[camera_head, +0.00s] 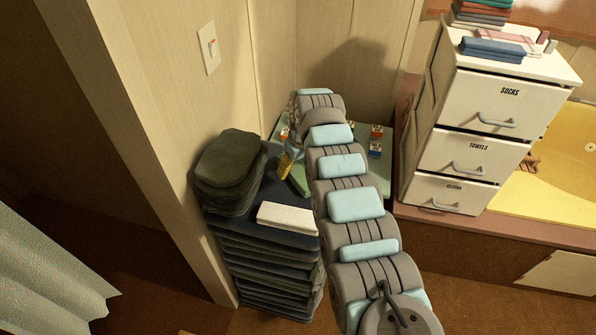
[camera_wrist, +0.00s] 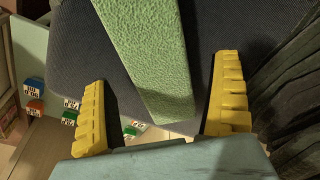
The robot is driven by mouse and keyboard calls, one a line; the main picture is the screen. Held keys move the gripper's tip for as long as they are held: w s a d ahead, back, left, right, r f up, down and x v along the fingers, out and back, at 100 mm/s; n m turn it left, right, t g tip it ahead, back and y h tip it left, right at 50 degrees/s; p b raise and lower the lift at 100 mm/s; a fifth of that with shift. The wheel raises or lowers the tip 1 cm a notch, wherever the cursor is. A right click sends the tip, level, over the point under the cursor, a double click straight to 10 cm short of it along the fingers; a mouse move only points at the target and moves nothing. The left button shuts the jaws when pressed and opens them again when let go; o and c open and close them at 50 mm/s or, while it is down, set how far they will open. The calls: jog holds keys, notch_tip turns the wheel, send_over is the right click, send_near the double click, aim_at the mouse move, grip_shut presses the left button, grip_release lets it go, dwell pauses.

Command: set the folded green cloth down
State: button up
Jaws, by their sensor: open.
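The folded green cloth (camera_wrist: 145,50) lies on a dark blue, fabric-like surface in the wrist view. Its near end reaches between my fingers. In the head view a small part of the green cloth (camera_head: 299,178) shows beside my arm, on top of the dark stack (camera_head: 262,245); my arm hides the rest. My gripper (camera_wrist: 160,110) is open, with one yellow finger on each side of the cloth and a gap visible on both sides. In the head view my gripper (camera_head: 286,164) is small and partly hidden by my wrist.
A dark green folded pile (camera_head: 232,160) and a white block (camera_head: 287,217) rest on the stack. A pale green board (camera_head: 376,181) with several small labelled boxes (camera_head: 376,150) lies behind. A white drawer unit (camera_head: 490,110) stands right. A wall is close on the left.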

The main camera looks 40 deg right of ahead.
jog(key=shift+a+f, duration=0.1)
jog(key=shift+f, duration=0.4)
jog(key=shift+w+f, duration=0.1)
jog(key=shift+f, duration=0.7)
jog(key=c, duration=1.3)
jog(key=shift+c, duration=0.2)
jog(key=shift+r, duration=0.1)
